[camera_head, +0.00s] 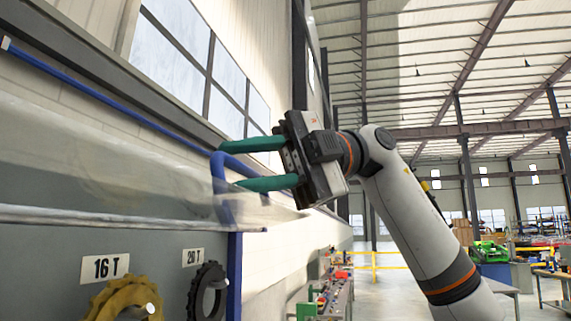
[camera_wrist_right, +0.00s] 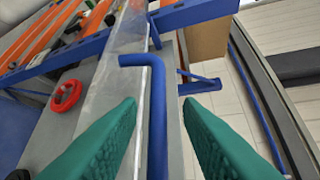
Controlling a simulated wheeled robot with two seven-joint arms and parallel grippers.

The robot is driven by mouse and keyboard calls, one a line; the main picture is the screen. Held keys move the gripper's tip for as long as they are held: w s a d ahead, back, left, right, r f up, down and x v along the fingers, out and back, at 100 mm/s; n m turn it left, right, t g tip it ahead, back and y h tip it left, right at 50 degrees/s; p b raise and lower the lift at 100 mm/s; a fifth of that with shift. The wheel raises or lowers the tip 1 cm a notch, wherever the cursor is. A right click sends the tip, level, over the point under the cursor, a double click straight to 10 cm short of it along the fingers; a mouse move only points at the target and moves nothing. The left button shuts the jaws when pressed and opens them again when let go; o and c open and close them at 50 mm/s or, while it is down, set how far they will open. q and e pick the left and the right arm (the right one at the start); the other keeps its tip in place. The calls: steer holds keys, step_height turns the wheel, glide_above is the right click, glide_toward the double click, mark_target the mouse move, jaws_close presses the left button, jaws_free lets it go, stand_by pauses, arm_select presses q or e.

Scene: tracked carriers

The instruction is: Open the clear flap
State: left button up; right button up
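The clear flap (camera_head: 110,165) is a see-through sheet across the left of the head view, with a pale lower edge above the gear panel. In the wrist view it is a clear strip (camera_wrist_right: 101,85) running away from me. My right gripper (camera_head: 232,166) has green fingers spread apart at the flap's right end. In the wrist view the open fingers (camera_wrist_right: 159,102) stand either side of a bent blue bar (camera_wrist_right: 157,115), with a visible gap on both sides. Whether a finger touches the flap I cannot tell. My left gripper is not in view.
Below the flap, a grey panel (camera_head: 40,255) carries a yellow gear (camera_head: 110,300) under a "16 T" label and a black gear (camera_head: 200,290) under "20 T". A blue upright (camera_head: 234,275) edges the panel. A cluttered workbench (camera_head: 335,295) stands beyond.

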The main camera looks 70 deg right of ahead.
steer(key=b+v, duration=0.1)
steer(key=v, duration=0.9)
steer(key=shift+s+d, duration=0.2)
steer(key=shift+d, duration=0.15)
